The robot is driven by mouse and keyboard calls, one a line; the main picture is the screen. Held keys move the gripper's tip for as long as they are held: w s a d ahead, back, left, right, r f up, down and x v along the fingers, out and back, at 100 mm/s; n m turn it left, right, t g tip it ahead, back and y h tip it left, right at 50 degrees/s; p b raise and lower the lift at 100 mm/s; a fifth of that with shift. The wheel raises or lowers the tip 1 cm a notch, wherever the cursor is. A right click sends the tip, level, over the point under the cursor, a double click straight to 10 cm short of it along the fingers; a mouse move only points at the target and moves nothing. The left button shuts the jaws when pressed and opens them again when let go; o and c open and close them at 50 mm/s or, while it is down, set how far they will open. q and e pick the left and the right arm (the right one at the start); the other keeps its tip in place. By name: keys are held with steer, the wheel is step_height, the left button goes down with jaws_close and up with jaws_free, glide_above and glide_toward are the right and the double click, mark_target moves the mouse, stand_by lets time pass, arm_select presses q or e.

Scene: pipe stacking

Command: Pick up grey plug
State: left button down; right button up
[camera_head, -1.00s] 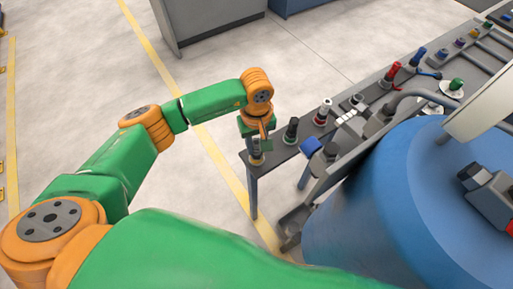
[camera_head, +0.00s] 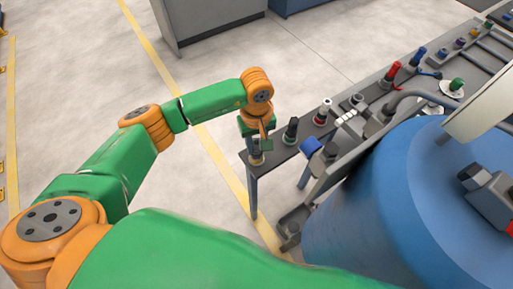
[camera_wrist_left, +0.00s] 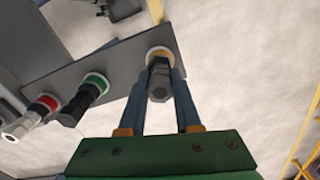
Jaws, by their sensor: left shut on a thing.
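The grey plug (camera_wrist_left: 159,80) stands at the near-left end of the narrow dark table, in a pale ring with an orange-yellow edge. My left gripper (camera_wrist_left: 160,82) has its two blue-grey fingers on either side of the plug and is shut on it. In the head view my left gripper (camera_head: 257,150) is over the table's end corner, and the plug is mostly hidden by it. The plug still appears at its ring, and I cannot tell whether it is lifted at all. My right gripper is not in view.
Beside the plug stand a green-ringed dark plug (camera_head: 291,130) and a red-ringed white plug (camera_head: 323,112). Red and blue plugs stand farther along the table (camera_head: 274,164). A large blue drum (camera_head: 400,200) is close on the right. Open floor (camera_head: 215,70) lies to the left.

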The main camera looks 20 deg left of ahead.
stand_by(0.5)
arm_select(q)
steer(key=shift+w+r+b, duration=0.1)
steer(key=shift+r+b, duration=1.05)
steer(key=shift+r, duration=0.1)
steer(key=s+a+r+b, duration=0.2)
steer(key=s+a+r, duration=0.6)
steer(key=a+r, duration=0.2)
steer(key=shift+s+a+r, duration=0.25)
steer(key=shift+s+a, duration=0.15)
steer(key=shift+a, duration=0.2)
steer(key=shift+r, duration=0.1)
step_height(320, 180, up, 8)
steer(key=p, duration=0.7)
steer(key=shift+p, duration=0.4)
